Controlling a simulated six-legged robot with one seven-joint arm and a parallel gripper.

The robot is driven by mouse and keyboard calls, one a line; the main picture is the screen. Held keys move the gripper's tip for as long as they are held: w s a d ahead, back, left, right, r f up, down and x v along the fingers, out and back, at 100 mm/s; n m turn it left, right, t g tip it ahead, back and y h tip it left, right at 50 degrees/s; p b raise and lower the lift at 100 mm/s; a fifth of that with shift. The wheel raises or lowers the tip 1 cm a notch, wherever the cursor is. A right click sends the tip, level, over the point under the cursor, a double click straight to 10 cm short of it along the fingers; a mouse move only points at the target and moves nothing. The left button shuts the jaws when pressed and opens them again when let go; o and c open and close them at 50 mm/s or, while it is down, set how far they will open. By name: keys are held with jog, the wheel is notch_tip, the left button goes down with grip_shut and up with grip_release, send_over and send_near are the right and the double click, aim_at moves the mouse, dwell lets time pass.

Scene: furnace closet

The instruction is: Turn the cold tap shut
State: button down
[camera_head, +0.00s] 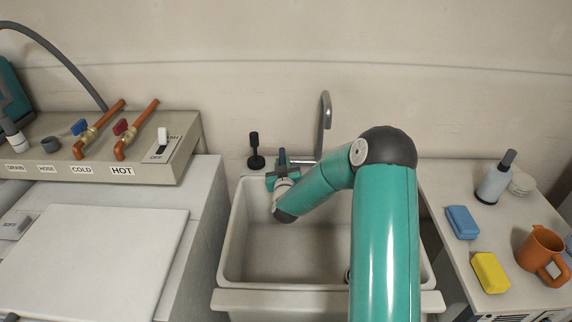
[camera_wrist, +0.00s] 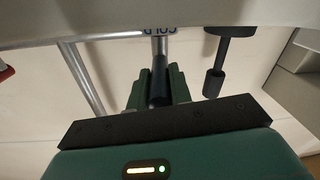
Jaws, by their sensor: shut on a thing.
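The cold tap's dark lever stands at the back of the sink (camera_head: 232,262). In the wrist view the lever (camera_wrist: 160,88) sits between the two green fingers of my gripper (camera_wrist: 158,82), with part of an upside-down COLD label above it. In the head view my gripper (camera_head: 283,172) is at the sink's back left corner, and my forearm hides part of it. It is shut on the lever. A second black lever (camera_head: 256,150) stands upright just left of it; it also shows in the wrist view (camera_wrist: 216,60).
The grey spout (camera_head: 325,120) rises close right of my gripper. At left, a panel (camera_head: 55,172) carries a blue-handled COLD valve (camera_head: 79,127) and a red-handled HOT valve (camera_head: 121,127). At right, sponges (camera_head: 462,222), a bottle (camera_head: 495,180) and an orange mug (camera_head: 541,250) stand on a counter.

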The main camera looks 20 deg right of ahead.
jog(key=shift+w+a+m+g+h, duration=0.15)
jog(key=shift+a+m+g+h, duration=0.2)
jog(key=shift+m+h, duration=0.25)
jog(key=shift+h, duration=0.3)
jog(key=c, duration=1.3)
grip_release()
jog(key=v, duration=1.3)
jog(key=shift+s+a+r, duration=0.1)
jog(key=shift+s, duration=0.3)
